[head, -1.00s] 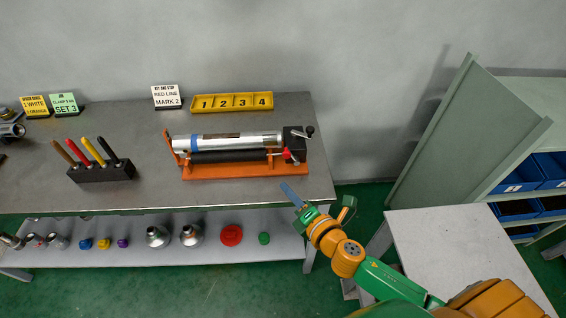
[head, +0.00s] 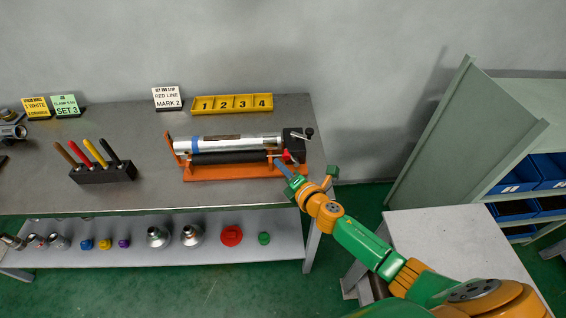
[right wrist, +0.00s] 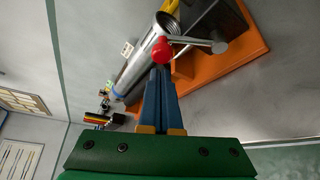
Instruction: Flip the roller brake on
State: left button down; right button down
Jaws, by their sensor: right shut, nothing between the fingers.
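The roller stand (head: 200,174) is an orange base with a black roller, carrying a silver pipe (head: 228,139) with a blue band, on the bench. A lever with a red knob (head: 288,155) sits at its right end, by a black block (head: 296,143); I take it for the roller brake. My right gripper (head: 280,165) is shut and empty, its tips at the front right of the stand, close to the red knob. In the right wrist view the red knob (right wrist: 162,50) shows just beyond the fingertips (right wrist: 160,72); I cannot tell if they touch. My left gripper is not in view.
A black-knobbed crank (head: 309,132) stands at the block's right end. A yellow numbered tray (head: 232,103) lies behind the stand, and a block with several markers (head: 103,173) to its left. The bench front is clear. A grey table (head: 450,240) stands at right.

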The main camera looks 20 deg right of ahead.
jog(key=shift+s+d+r, duration=0.1)
jog(key=shift+d+r, duration=0.05)
jog(key=shift+d, duration=0.1)
jog(key=shift+d+m+b, duration=0.15)
jog(key=shift+m+b, duration=0.15)
jog(key=shift+b, duration=0.25)
